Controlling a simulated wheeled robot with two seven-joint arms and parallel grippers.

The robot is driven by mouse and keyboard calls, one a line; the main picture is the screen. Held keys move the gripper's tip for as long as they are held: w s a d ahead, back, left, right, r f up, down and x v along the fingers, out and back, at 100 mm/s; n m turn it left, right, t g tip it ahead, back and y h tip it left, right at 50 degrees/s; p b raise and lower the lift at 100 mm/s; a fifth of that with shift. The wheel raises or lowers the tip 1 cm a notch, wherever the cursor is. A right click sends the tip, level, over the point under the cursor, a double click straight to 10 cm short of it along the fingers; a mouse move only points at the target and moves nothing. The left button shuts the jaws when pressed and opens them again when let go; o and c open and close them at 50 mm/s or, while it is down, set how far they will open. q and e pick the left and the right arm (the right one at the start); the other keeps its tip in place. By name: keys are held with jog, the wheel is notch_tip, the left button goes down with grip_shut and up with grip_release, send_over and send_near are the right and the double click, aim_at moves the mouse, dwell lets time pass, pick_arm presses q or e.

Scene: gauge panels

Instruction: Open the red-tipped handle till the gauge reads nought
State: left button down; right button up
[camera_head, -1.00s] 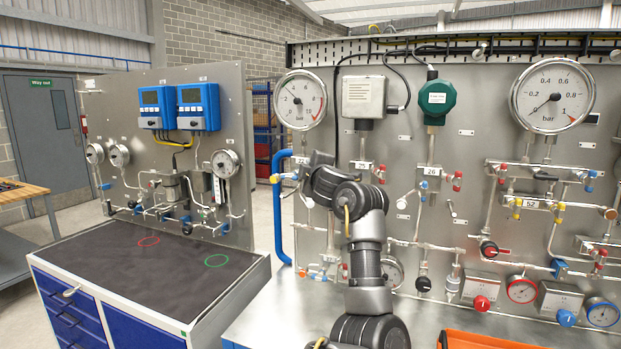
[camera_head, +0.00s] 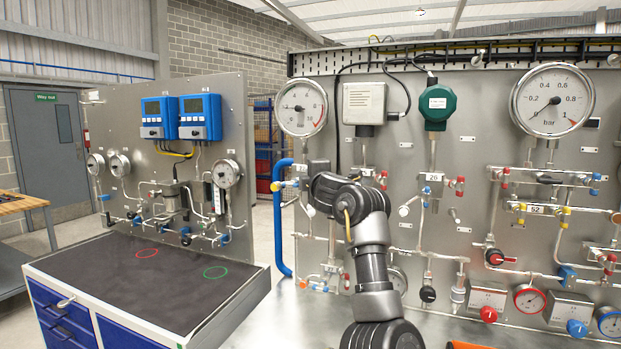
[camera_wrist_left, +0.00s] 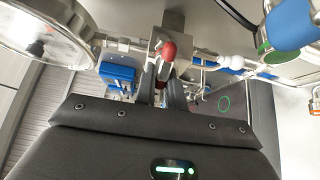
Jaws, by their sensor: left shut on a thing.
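The red-tipped handle (camera_wrist_left: 169,50) shows in the left wrist view, below a grey block on a pipe. My left gripper (camera_wrist_left: 165,88) is shut on it, with the red tip standing out beyond the fingers. In the head view my own arm hides the gripper and most of this handle. The large round gauge (camera_head: 300,107) is above and left of my arm. Its needle points about left, in the low part of a scale to 10; the exact reading is too small to tell. Part of a gauge rim (camera_wrist_left: 45,35) fills the wrist view's upper left corner. My right gripper is out of view.
A blue pipe (camera_head: 283,220) runs down the panel's left edge. A grey box (camera_head: 364,103), a green device (camera_head: 437,105) and another large gauge (camera_head: 552,100) are on the panel. A black-topped bench (camera_head: 150,290) stands left, with free room on top.

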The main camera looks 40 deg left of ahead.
pick_arm(q)
jog(key=c, duration=1.5)
grip_release()
jog(key=shift+w+d+f, duration=0.1)
jog(key=shift+w+d, duration=0.05)
jog(key=shift+w, duration=0.05)
jog(key=shift+s, duration=0.1)
jog(key=b+v, duration=0.3)
jog(key=v, duration=0.7)
jog(key=shift+s+d+b, duration=0.15)
jog(key=shift+d+b, duration=0.15)
jog(key=shift+b, duration=0.1)
